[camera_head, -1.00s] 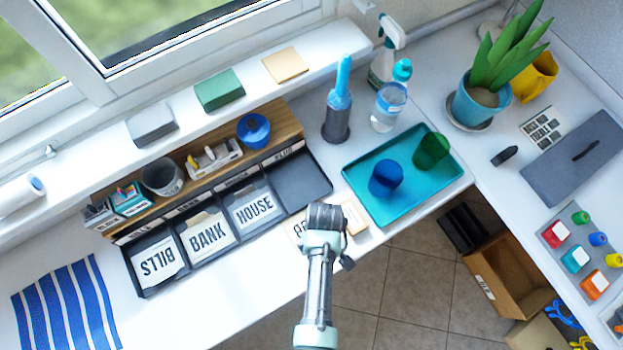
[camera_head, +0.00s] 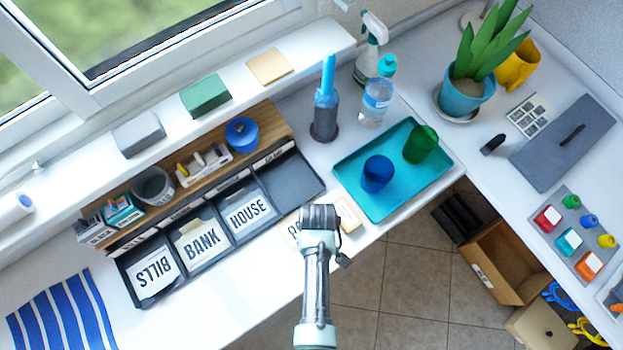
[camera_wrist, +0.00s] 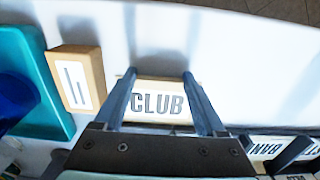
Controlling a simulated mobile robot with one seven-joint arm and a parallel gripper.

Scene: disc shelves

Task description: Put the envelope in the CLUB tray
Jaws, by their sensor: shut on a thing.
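The cream envelope marked CLUB (camera_wrist: 158,103) is between my gripper's two fingers (camera_wrist: 160,76) in the wrist view. My gripper is shut on it; I cannot tell whether it is clear of the desk. In the head view my gripper (camera_head: 320,217) hides part of the envelope (camera_head: 291,232), at the desk's front edge, right of and below the tray row. The CLUB tray appears to be the empty dark tray (camera_head: 292,180) at the row's right end; its label (camera_head: 273,155) is too small to read surely. The other trays hold BILLS (camera_head: 154,277), BANK (camera_head: 201,243) and HOUSE (camera_head: 248,211) envelopes.
A small tan box (camera_head: 348,213) stands just right of my gripper. A teal tray (camera_head: 385,205) with blue and green cups lies further right. A wooden shelf (camera_head: 212,178) with desk items runs behind the tray row.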

